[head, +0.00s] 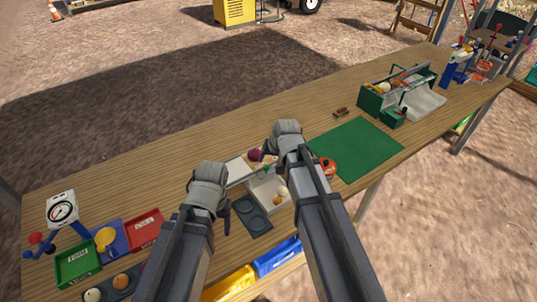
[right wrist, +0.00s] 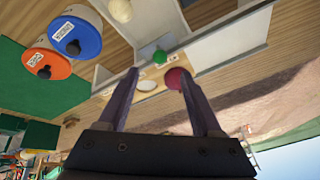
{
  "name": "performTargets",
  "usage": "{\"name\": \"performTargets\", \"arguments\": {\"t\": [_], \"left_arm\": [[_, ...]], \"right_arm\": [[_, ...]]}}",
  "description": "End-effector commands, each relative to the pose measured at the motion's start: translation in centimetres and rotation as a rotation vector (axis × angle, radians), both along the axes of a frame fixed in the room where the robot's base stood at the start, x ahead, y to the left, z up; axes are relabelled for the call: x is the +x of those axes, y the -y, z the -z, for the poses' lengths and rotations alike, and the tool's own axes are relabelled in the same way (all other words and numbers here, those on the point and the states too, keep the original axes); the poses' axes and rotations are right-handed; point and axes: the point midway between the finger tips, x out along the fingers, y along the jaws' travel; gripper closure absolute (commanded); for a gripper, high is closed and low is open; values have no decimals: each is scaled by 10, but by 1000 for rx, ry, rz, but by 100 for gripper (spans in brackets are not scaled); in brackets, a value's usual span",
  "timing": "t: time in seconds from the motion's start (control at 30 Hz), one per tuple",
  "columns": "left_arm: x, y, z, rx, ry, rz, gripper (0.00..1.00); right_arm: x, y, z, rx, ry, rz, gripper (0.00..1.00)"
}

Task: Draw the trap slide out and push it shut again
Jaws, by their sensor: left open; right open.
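A white open box (head: 268,190) stands near the table's front edge, with small pale balls inside. A small green knob (head: 266,168) sits at its far edge. The green knob (right wrist: 160,56) shows larger in the right wrist view; I cannot tell whether it belongs to the trap slide. A dark red ball (right wrist: 179,78) is close by it, beside one finger. My right gripper (right wrist: 157,74) is open, its fingers pointing toward the knob, not closed on it. My left gripper (head: 208,200) is open left of the box, its fingers partly hidden by my arm.
A dark two-well tray (head: 252,215) lies beside the box. Orange-lidded (right wrist: 46,64) and blue-lidded (right wrist: 76,36) jars stand near it. A green mat (head: 358,150) lies to the right, with a green toolbox (head: 373,100) behind. Red (head: 145,230) and green (head: 78,264) trays are at left.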

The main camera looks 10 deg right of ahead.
Motion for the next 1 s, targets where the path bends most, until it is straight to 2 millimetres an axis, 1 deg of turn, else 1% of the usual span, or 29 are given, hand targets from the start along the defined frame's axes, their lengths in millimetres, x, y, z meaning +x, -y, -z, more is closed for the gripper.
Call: {"name": "performTargets", "arguments": {"t": [0.17,0.27,0.7,0.83,1.0], "left_arm": [[0,0,6,0,0,0,33],[0,0,13,0,0,0,33],[0,0,65,0,0,-1,33],[0,0,71,0,0,-1,33],[0,0,71,0,0,-1,33]], "right_arm": [[2,0,6,0,-1,-1,34],[5,-1,13,-1,-1,-1,34],[28,-6,65,-2,-1,-2,34],[31,-7,71,-2,-1,-2,34],[32,-7,71,-2,-1,-2,34]]}}
